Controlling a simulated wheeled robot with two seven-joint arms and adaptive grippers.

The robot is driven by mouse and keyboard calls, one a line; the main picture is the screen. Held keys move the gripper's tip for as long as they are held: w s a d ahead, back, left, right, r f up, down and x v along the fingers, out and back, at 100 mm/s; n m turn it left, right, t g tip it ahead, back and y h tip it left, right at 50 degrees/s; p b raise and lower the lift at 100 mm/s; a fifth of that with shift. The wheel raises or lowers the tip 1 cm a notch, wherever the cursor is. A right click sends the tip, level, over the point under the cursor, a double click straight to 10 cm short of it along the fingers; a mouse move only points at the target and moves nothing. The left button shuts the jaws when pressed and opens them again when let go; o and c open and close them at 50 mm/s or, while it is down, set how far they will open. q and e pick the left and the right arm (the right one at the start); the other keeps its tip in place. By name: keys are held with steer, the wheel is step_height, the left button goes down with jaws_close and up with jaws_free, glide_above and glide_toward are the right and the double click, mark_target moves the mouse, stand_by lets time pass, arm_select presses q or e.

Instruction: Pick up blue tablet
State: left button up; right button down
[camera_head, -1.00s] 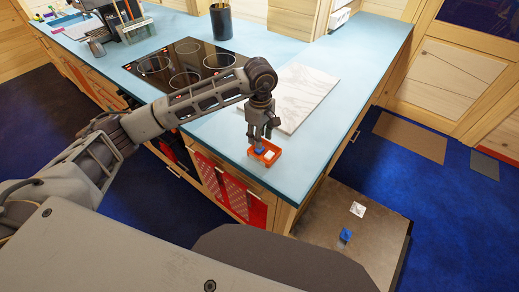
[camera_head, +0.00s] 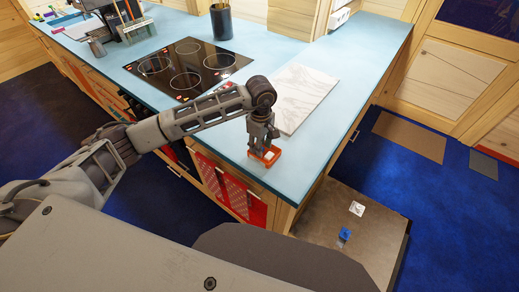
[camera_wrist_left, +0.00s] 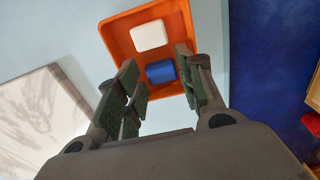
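The blue tablet (camera_wrist_left: 160,71) lies in a small orange tray (camera_wrist_left: 119,41) beside a white tablet (camera_wrist_left: 149,35), as the left wrist view shows. The tray (camera_head: 272,161) stands near the front edge of the blue countertop in the head view. My left gripper (camera_head: 262,150) points down over the tray and hides most of its inside there. In the left wrist view the left gripper (camera_wrist_left: 158,72) is open, its fingers apart on either side of the blue tablet. I cannot tell whether they touch it. My right gripper is not in view.
A marble board (camera_head: 302,95) lies behind the tray, and a black cooktop (camera_head: 187,68) is to the left. A dark cup (camera_head: 221,22) stands farther back. A low brown surface (camera_head: 330,215) at lower right carries a blue-topped item (camera_head: 345,234) and a white item (camera_head: 357,209).

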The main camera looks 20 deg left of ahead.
arm_select(q)
steer(key=shift+f, duration=0.7)
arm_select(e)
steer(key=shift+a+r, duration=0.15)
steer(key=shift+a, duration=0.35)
arm_select(q)
steer(key=c, duration=0.4)
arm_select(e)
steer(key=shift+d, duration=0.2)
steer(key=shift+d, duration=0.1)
